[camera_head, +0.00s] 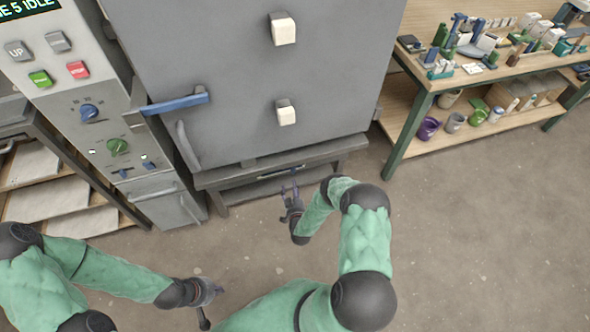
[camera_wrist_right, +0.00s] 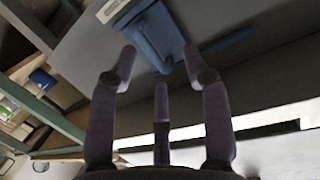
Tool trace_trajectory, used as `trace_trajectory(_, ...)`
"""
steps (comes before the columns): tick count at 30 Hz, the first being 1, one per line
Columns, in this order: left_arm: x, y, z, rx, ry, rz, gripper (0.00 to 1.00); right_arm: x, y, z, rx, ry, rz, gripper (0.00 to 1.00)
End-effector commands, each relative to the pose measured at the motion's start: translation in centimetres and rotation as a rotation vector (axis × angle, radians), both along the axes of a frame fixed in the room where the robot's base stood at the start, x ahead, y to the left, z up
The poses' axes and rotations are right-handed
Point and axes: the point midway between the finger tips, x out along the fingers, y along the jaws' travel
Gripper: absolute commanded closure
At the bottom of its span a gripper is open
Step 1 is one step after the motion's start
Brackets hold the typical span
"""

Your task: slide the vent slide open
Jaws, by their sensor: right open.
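A blue part (camera_wrist_right: 153,38), which looks like the vent slide, sits on a grey surface in the right wrist view, just beyond my fingertips. A blue bar extends from it to the right. In the head view only the dark slot (camera_head: 262,176) low on the kiln shows clearly; the slide is too small to make out there. My right gripper (camera_head: 291,190) is in front of this slot. In the right wrist view my right gripper (camera_wrist_right: 160,58) is open and empty, its fingers pointing at the blue part; contact is unclear. My left gripper (camera_head: 207,291) hangs over the floor, its fingers unclear.
The grey kiln (camera_head: 225,70) has a blue lever (camera_head: 175,103) and two pale blocks on its front. A control panel (camera_head: 85,110) stands at its left, beside a shelf rack (camera_head: 50,190). A workbench (camera_head: 455,85) with tools and buckets is at right. The right floor is clear.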

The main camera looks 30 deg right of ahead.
Motion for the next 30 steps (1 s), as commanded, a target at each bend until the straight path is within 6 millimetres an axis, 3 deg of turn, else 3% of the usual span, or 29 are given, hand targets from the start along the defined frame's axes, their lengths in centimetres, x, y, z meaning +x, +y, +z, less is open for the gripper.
trace_trajectory(6, 0.0, 0.0, -0.4, 0.0, 0.0, 0.0, 1.0, -1.3, -2.1, 0.4, -0.098, -0.117, -0.064, 0.51)
trace_trajectory(11, 0.0, 0.0, -0.7, 0.0, 0.0, 0.0, 1.0, -0.9, -2.7, 0.7, -0.116, -0.137, -0.072, 0.51)
trace_trajectory(24, 0.0, 0.0, -3.3, 0.0, 0.0, 0.0, 1.0, 5.5, -5.6, 0.5, -0.115, -0.138, -0.072, 0.51)
trace_trajectory(30, 0.0, 0.0, -4.1, 0.0, 0.0, 0.0, 1.0, 7.6, -6.6, 0.5, -0.114, -0.135, -0.071, 0.51)
